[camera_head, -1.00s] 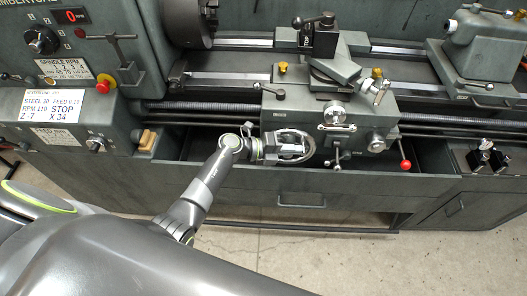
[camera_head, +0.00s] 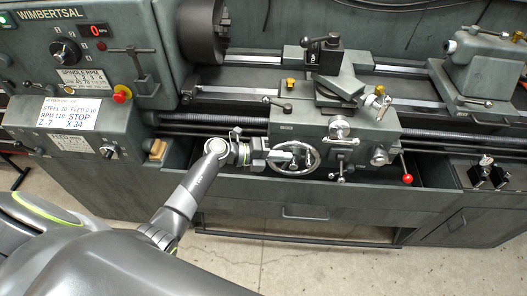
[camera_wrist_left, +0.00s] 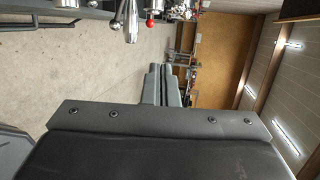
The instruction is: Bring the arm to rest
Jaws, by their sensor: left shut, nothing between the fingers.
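My left arm comes in from the left in the head view. Its gripper (camera_head: 288,157) is in front of the lathe carriage and overlaps the large carriage handwheel (camera_head: 313,168) in the picture. I cannot tell whether it touches the wheel. The fingers are shut and empty. In the left wrist view the shut fingers (camera_wrist_left: 164,84) show beyond the dark gripper body, with floor and a far wall behind. My right gripper is not in view.
The green-grey lathe carriage (camera_head: 352,124) stands right behind the gripper, with a red-knobbed lever (camera_head: 407,178) to its right. The control panel (camera_head: 75,132) is at left. Open concrete floor (camera_head: 330,268) lies in front.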

